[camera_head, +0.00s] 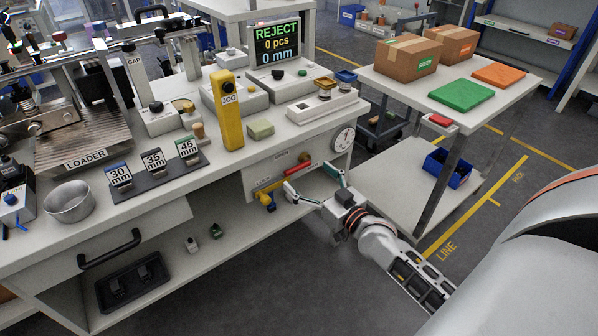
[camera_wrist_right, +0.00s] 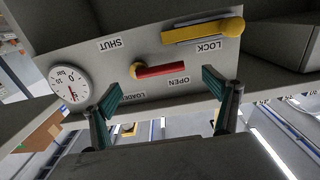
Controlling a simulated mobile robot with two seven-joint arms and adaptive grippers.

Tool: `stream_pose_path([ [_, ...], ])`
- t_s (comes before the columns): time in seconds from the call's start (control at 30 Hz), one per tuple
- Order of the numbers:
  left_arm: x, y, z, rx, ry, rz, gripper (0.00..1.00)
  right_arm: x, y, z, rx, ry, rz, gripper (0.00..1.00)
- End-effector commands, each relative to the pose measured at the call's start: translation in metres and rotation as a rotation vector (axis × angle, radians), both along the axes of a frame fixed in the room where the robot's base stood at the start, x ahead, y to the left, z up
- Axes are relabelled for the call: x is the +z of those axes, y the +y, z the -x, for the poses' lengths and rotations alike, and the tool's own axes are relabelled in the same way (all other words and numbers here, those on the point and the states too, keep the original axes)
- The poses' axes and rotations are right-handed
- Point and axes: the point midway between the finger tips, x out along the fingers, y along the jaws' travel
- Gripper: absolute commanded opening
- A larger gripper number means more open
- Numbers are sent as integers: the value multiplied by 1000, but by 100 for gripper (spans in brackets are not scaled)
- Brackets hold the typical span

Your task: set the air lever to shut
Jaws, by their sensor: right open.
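The air lever is a red handle (camera_wrist_right: 162,69) on the grey panel (camera_wrist_right: 80,45) at the bench's end, also in the head view (camera_head: 298,168). In the wrist view, which shows the panel upside down, it lies nearly level beside the OPEN label (camera_wrist_right: 178,80). Its round pivot is at its left end, and the SHUT label (camera_wrist_right: 109,44) is beyond that. My right gripper (camera_head: 311,180) is open in front of the panel. In the wrist view its fingertips (camera_wrist_right: 162,92) stand either side of the lever, apparently not touching it. My left gripper is not in view.
A yellow lever (camera_wrist_right: 200,32) by the LOCK label sits close to the red one. A pressure gauge (camera_head: 343,139) is on the same panel. The bench top (camera_head: 215,165) overhangs it. A cart (camera_head: 480,75) with boxes stands to the right.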

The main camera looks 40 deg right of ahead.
Motion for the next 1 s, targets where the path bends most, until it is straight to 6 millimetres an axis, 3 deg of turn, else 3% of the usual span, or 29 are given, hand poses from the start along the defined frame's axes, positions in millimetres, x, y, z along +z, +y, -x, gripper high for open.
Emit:
stream_pose_path([
  [0.3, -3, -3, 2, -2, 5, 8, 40, -3, 1, -33, 1, 4, 0, 87],
  [0.67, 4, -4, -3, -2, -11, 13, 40, -2, 1, -37, 2, 3, 0, 87],
  [0.87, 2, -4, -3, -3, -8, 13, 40, -2, 1, -37, 2, 3, 0, 35],
  [1.0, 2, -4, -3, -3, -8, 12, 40, -2, 1, -37, 2, 3, 3, 32],
])
